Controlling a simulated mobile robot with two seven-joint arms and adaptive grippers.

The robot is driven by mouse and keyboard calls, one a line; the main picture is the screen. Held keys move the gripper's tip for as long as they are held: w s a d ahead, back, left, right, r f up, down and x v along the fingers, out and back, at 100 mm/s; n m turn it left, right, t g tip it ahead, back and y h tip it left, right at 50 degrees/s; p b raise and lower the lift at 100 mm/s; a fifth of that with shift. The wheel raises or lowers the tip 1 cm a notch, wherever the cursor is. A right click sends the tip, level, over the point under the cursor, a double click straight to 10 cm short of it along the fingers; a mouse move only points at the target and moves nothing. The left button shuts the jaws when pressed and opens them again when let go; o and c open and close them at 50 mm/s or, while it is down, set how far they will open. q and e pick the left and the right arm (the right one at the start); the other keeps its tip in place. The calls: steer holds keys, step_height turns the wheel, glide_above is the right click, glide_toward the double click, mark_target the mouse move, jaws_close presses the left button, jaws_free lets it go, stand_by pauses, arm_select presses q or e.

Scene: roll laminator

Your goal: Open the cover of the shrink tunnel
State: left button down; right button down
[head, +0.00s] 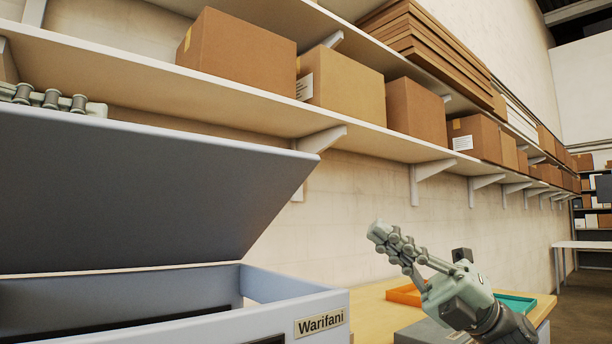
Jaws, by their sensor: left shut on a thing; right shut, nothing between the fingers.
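The shrink tunnel (322,300) is a pale grey-blue box marked "Warifani" at the lower left. Its dark grey cover (140,190) stands raised at a steep tilt, with an open gap between it and the frame below. My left gripper (60,100) shows only in part at the cover's upper edge, at the far left. It is shut on the cover; its fingertips are mostly hidden. My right gripper (383,235) is shut and empty, to the right of the tunnel and apart from it, pointing up and left.
A wooden table (375,312) beside the tunnel holds an orange tray (404,294) and a teal tray (517,303), partly behind my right arm. Wall shelves (240,108) with several cardboard boxes (240,50) run above and behind the cover. The space between cover and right gripper is clear.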

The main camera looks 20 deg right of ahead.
steer(key=a+n+g, duration=0.1)
steer(key=a, duration=0.1)
glide_toward(281, 157)
steer(key=s+a, duration=0.1)
steer(key=a, duration=0.3)
steer(key=shift+h, duration=0.3)
steer(key=shift+w+a+r, duration=0.1)
steer(key=shift+w+r, duration=0.25)
steer(key=shift+r, duration=0.3)
steer(key=shift+w+a+r, duration=0.1)
steer(key=shift+w+r, duration=0.2)
steer(key=shift+r, duration=0.3)
steer(key=shift+w+r, duration=0.35)
steer(key=shift+r, duration=0.3)
